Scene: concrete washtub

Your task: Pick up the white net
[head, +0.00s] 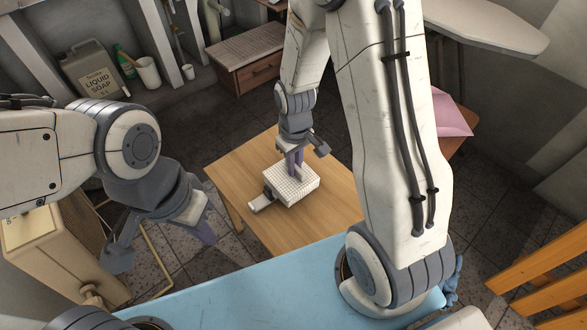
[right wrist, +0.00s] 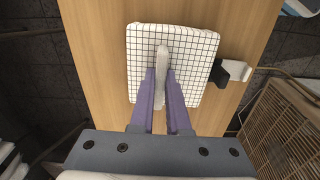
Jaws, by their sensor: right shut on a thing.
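The white net (head: 305,190) shows as a pale, block-like thing with a fine dark grid, on or just over the wooden table. It also shows in the right wrist view (right wrist: 199,62) as a rounded square with a pale ridge in its middle. My right gripper (head: 296,166) points down at it, its purple fingers (right wrist: 162,98) on both sides of the pale ridge, shut on it. I cannot tell whether the net is lifted. My left gripper (head: 203,236) hangs empty left of the table; its finger gap is not clear.
The wooden table (head: 245,160) is mostly bare. A small white and dark piece (head: 261,203) lies beside the net. A blue surface (head: 230,298) lies in front, an orange slatted thing (head: 550,270) at right. A soap canister (head: 92,72) and a drawer unit (head: 250,72) stand behind.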

